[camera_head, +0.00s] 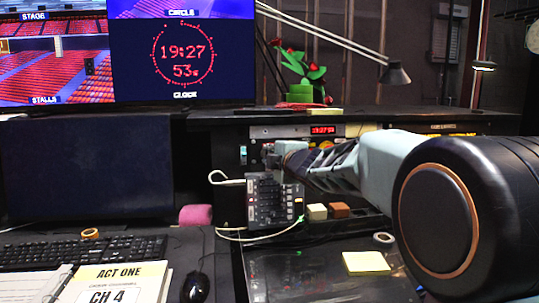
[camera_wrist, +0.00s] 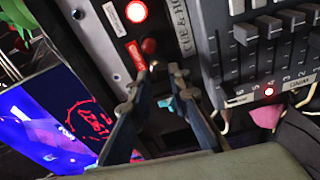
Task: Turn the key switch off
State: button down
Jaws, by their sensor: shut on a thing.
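My gripper (camera_head: 283,152) reaches in from the right to the dark console panel, left of the red digital readout. In the wrist view, its two fingertips (camera_wrist: 155,76) close in at the panel face, just below a red button (camera_wrist: 148,46). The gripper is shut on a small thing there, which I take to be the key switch. The fingers mostly hide it, and I cannot tell which way it is turned. In the head view the key switch is hidden behind my gripper.
A fader box (camera_head: 270,203) with cables stands below my gripper; it is at the upper right in the wrist view (camera_wrist: 262,45). A lit button (camera_wrist: 136,12) is above the red one. Tan and brown blocks (camera_head: 317,211) sit to the right. Monitors, keyboard and mouse (camera_head: 195,287) are left.

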jog(key=shift+n, duration=0.5)
jog(key=c, duration=1.8)
grip_release()
jog(key=v, duration=0.7)
jog(key=shift+s, duration=0.2)
jog(key=shift+d+r, duration=0.1)
jog(key=shift+d, duration=0.05)
